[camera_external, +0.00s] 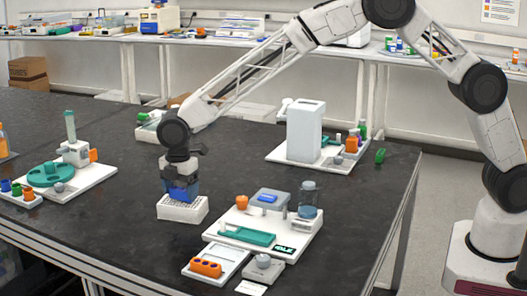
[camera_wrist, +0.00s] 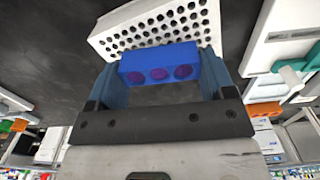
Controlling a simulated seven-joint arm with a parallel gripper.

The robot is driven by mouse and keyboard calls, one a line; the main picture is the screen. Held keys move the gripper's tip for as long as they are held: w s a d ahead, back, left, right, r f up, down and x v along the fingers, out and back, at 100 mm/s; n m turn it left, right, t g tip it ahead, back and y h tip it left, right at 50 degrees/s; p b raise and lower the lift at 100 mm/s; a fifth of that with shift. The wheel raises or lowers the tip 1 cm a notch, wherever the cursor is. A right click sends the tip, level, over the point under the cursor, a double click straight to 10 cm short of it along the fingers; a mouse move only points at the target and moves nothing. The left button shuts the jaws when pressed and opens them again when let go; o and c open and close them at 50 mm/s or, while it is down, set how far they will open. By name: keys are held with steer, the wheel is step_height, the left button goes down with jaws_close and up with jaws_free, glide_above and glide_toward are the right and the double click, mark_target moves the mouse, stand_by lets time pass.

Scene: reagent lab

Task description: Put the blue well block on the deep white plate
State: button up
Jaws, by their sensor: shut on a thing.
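The blue well block (camera_wrist: 160,65), with a row of dark purple round wells on its visible side, sits between the two fingers of my gripper (camera_wrist: 162,78) in the wrist view. In the external view my gripper (camera_external: 180,182) points down with the blue block (camera_external: 182,193) at its fingertips, directly above the deep white plate (camera_external: 183,210). The plate (camera_wrist: 150,24) shows many small dark holes in the wrist view, just beyond the block. I cannot tell whether the block touches the plate. The fingers hide the block's ends.
Right of the plate stands a white instrument (camera_external: 222,249) with a blue-topped box and a jar. An orange block (camera_external: 206,267) lies on a white tray in front. A device with a green disc (camera_external: 50,173) stands left. Dark tabletop (camera_external: 120,225) is free between them.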

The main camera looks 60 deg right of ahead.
mark_target(180, 190)
steer(key=shift+f, duration=0.35)
steer(key=o, duration=0.9)
steer(key=shift+r, duration=0.15)
step_height(180, 190, up, 12)
steer(key=shift+r, duration=0.1)
stand_by(0.9)
